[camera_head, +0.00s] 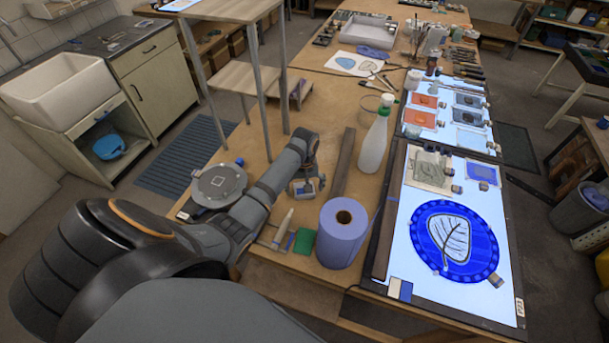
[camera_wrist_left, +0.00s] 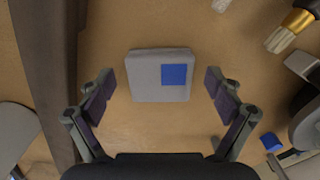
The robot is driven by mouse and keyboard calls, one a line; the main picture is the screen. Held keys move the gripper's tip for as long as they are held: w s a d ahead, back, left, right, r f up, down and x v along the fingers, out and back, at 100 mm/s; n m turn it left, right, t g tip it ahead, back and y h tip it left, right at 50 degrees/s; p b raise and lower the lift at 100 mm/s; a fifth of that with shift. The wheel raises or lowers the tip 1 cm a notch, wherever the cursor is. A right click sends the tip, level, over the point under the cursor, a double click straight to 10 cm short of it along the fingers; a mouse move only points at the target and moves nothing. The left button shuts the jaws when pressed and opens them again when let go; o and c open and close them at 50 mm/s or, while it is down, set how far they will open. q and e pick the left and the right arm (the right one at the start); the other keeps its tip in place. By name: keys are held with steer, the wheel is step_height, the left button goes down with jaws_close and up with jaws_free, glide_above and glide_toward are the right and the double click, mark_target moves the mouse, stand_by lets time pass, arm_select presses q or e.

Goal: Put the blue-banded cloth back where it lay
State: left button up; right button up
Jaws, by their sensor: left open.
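The folded grey cloth with a blue patch (camera_wrist_left: 145,78) lies on the wooden table in the left wrist view. In the head view it shows small beneath my left gripper (camera_head: 308,180), near the table's left side. My left gripper (camera_wrist_left: 158,82) is open, with one finger to each side of the cloth and a gap on both sides. The cloth is not gripped. My left arm and wrist partly hide it in the head view. My right gripper is in neither view.
A blue paper roll (camera_head: 343,238), a green pad (camera_head: 304,241) and a white tube (camera_head: 283,229) stand or lie in front. A dark bar (camera_head: 342,160) and a spray bottle (camera_head: 375,145) are to the right, before the lit panel (camera_head: 400,270). A brush (camera_wrist_left: 290,30) lies near the cloth.

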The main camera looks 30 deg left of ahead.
arm_select(q)
steer(key=shift+r, duration=0.35)
step_height(320, 180, up, 11)
steer(key=shift+r, duration=0.2)
